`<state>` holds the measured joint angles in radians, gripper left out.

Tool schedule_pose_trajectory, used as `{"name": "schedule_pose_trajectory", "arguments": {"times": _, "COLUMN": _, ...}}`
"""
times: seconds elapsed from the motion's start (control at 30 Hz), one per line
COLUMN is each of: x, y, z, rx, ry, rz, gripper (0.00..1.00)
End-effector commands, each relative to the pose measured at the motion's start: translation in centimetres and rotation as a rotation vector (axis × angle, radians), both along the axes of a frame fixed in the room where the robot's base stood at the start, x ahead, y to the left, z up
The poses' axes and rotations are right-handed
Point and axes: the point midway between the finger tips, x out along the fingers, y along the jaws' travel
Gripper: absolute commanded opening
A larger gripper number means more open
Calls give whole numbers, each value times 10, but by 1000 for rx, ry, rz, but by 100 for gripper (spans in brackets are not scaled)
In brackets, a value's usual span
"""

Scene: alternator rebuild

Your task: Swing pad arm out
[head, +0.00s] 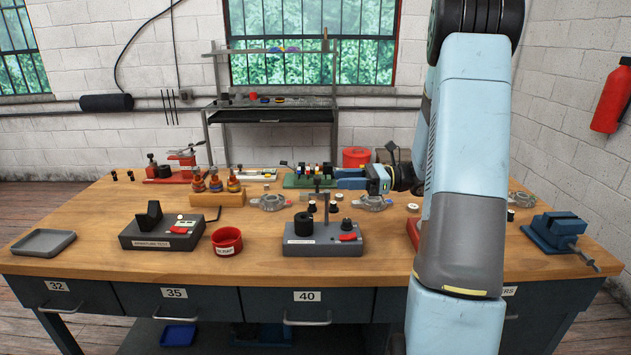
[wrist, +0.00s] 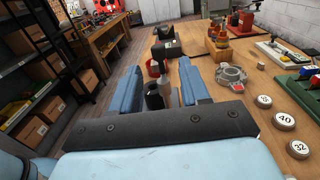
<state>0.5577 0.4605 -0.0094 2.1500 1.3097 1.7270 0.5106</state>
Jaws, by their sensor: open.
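The pad arm cannot be picked out for certain. A grey station (head: 322,238) at the table's front middle carries a black cylinder (head: 304,224), an upright grey post (head: 326,207), dark knobs and a red part (head: 348,237). My gripper (head: 338,179) is open above the table behind this station, its blue fingers pointing left. In the wrist view my open gripper (wrist: 158,68) has one blue finger on each side, with a grey post and a black cup-like part (wrist: 153,100) showing between them. Contact with either cannot be told. The station's base is mostly hidden in the wrist view.
A red cup (head: 227,241), a dark armature tester (head: 162,229) and a grey tray (head: 43,242) are left of the station. Metal housings (head: 270,202), a wooden block of orange-topped parts (head: 216,197) and a green board (head: 309,180) lie behind. A blue vise (head: 555,231) is right.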

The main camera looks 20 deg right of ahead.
Motion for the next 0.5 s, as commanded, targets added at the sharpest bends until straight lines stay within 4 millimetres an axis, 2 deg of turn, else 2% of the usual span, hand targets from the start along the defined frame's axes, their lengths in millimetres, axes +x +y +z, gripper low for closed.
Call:
{"name": "schedule_pose_trajectory", "arguments": {"times": 0.03, "x": 2, "y": 10, "z": 0, "rx": 0, "ry": 0, "rz": 4, "gripper": 46}}
{"name": "schedule_pose_trajectory", "arguments": {"times": 0.3, "x": 13, "y": 53, "z": 0, "rx": -1, "ry": 0, "rz": 4, "gripper": 46}}
{"name": "schedule_pose_trajectory", "arguments": {"times": 0.5, "x": 18, "y": 70, "z": 0, "rx": -1, "ry": 0, "rz": 2, "gripper": 46}}
